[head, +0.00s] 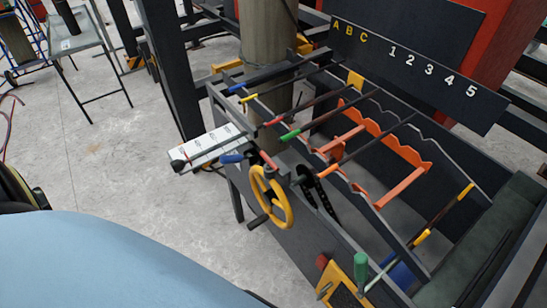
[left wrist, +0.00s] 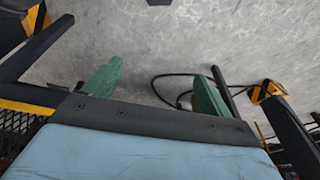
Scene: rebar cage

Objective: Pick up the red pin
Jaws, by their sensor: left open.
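In the head view, a dark rod with a red end (head: 273,122) lies across the sloping rack among rods with other coloured ends. A short red piece (head: 267,159) also shows just above the yellow handwheel (head: 272,197); I cannot tell which of the two is the red pin. My left gripper (left wrist: 157,72) shows only in the left wrist view. Its two green fingers are spread wide with nothing between them, above grey floor. No red pin shows in that view. My right gripper is in neither view.
A dark sign (head: 410,62) with letters and numbers stands behind the rack. A round column (head: 268,35) rises at the rack's back left. A green-handled tool (head: 361,266) is at the front. A small table (head: 84,45) stands far left, with clear floor (head: 110,150) before it.

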